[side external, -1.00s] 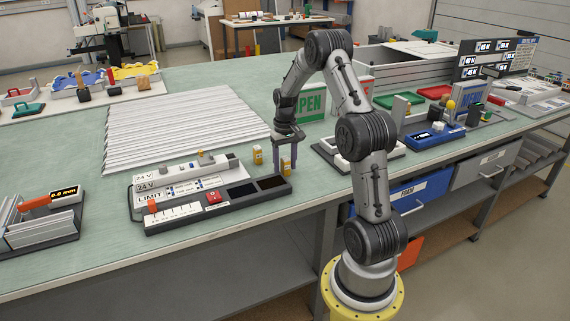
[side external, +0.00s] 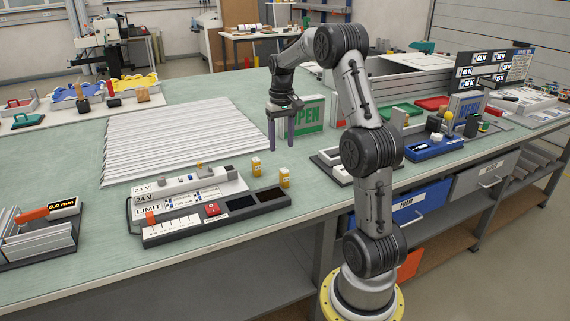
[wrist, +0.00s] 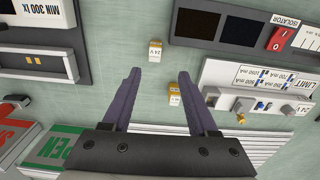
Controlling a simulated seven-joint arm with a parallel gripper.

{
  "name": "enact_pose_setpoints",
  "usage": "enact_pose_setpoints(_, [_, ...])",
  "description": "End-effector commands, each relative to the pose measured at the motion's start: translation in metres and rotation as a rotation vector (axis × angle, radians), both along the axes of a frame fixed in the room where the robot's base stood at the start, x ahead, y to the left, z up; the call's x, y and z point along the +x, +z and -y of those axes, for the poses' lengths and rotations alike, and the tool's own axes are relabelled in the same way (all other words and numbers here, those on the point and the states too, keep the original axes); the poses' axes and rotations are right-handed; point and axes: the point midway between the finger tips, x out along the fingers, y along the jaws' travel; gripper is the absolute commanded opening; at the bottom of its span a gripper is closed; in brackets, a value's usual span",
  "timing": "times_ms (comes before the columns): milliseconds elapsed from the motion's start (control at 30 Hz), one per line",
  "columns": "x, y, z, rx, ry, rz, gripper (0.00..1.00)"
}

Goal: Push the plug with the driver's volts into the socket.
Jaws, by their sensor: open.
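A small white and yellow plug (side external: 284,177) stands on the green bench right of the driver. In the wrist view a plug (wrist: 155,50) reads 24 V. Another white and yellow plug (side external: 256,167) stands behind and left of the first; the lower plug in the wrist view (wrist: 174,97) has an unreadable label. The white driver (side external: 180,187) is marked 24 V and LIMIT; it also shows in the wrist view (wrist: 262,78). My gripper (side external: 281,146) is open and empty above the bench behind the plugs; its purple fingers (wrist: 158,76) are apart. I cannot tell which fitting is the socket.
A dark panel with a red isolator switch (side external: 212,209) lies along the driver's front. White ribbed strips (side external: 180,140) lie behind it. A green OPEN sign (side external: 308,115) stands behind the gripper's right. A dark-framed white unit (side external: 330,163) lies right of the plugs, with bare bench between.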

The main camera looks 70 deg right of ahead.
Motion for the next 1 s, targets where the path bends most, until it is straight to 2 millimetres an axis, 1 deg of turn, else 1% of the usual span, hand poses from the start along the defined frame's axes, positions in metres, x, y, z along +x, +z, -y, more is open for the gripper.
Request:
enact_pose_setpoints(33, [0.005,0.012,-0.016,-0.015,0.029,0.013,0.59])
enact_pose_setpoints(67, [0.007,0.018,-0.027,-0.023,0.048,0.022,0.59])
enact_pose_setpoints(167, [0.013,0.045,-0.078,-0.06,0.137,0.064,0.59])
enact_pose_setpoints(200, [0.012,0.055,-0.102,-0.077,0.179,0.084,0.59])
enact_pose_setpoints(267, [0.008,0.069,-0.139,-0.099,0.243,0.118,0.59])
enact_pose_setpoints(300, [0.002,0.076,-0.162,-0.114,0.284,0.141,0.59])
enact_pose_setpoints(367, [-0.009,0.084,-0.195,-0.132,0.349,0.178,0.59])
enact_pose_setpoints(400, [-0.018,0.088,-0.216,-0.143,0.39,0.203,0.59])
enact_pose_setpoints(467, [-0.034,0.091,-0.244,-0.157,0.452,0.243,0.59])
enact_pose_setpoints(500, [-0.045,0.091,-0.262,-0.164,0.492,0.27,0.59])
enact_pose_setpoints(600, [-0.076,0.087,-0.297,-0.178,0.586,0.335,0.59])
enact_pose_setpoints(700, [-0.102,0.079,-0.32,-0.184,0.664,0.392,0.59])
enact_pose_setpoints(800, [-0.12,0.07,-0.332,-0.185,0.716,0.431,0.59])
enact_pose_setpoints(867, [-0.127,0.066,-0.337,-0.185,0.735,0.447,0.59])
enact_pose_setpoints(900, [-0.13,0.064,-0.339,-0.184,0.744,0.453,0.65])
enact_pose_setpoints(1000, [-0.133,0.061,-0.341,-0.184,0.753,0.459,0.65])
